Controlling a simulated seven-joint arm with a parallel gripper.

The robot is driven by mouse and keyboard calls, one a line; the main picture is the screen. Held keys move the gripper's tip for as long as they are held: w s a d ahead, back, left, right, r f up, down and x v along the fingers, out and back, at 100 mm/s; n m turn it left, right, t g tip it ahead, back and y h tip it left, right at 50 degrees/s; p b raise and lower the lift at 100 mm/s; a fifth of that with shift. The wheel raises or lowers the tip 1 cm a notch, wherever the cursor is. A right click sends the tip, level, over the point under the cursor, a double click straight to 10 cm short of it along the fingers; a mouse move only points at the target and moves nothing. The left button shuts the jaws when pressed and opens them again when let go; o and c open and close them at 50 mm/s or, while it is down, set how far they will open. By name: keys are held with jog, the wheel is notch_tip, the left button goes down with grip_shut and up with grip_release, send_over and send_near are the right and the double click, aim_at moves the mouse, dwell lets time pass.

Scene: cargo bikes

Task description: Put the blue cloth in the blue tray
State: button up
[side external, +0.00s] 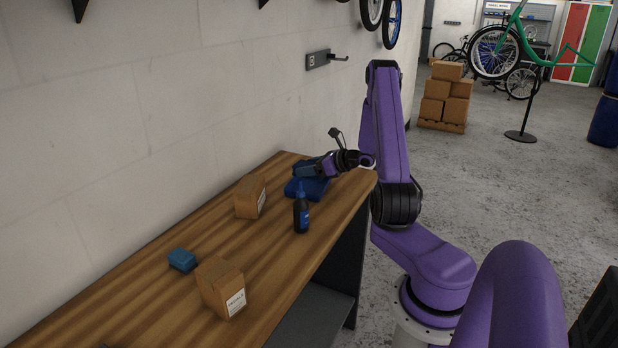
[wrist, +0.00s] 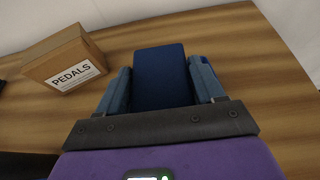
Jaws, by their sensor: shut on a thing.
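My gripper (side external: 305,171) is low over the far end of the wooden bench, fingers apart around a dark blue folded-looking block. I take this block to be the blue cloth (wrist: 160,75); it fills the space between the fingertips (wrist: 163,82) in the wrist view. A wider dark blue shape, seemingly the blue tray (side external: 312,188), shows under my gripper in the side view. A blue patch also shows beyond the right finger in the wrist view. I cannot tell whether the cloth touches the tray; my gripper hides part of both.
A cardboard box (side external: 250,197), labelled PEDALS in the wrist view (wrist: 66,62), stands left of my gripper. A dark blue bottle (side external: 302,213) stands nearby at the front edge. A small blue block (side external: 182,260) and another box (side external: 221,288) are nearer the camera. The wall borders the bench.

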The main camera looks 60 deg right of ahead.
aim_at(309, 188)
jog(key=shift+w+d+f, duration=0.1)
jog(key=shift+w+f, duration=0.05)
jog(key=shift+f, duration=0.05)
jog(key=shift+w+d+f, duration=0.1)
jog(key=shift+f, duration=1.6)
jog(key=shift+f, duration=0.25)
jog(key=shift+f, duration=0.3)
jog(key=o, duration=1)
jog(key=shift+r, duration=0.15)
jog(key=v, duration=0.8)
jog(key=r+v, duration=0.1)
jog(key=v, duration=0.3)
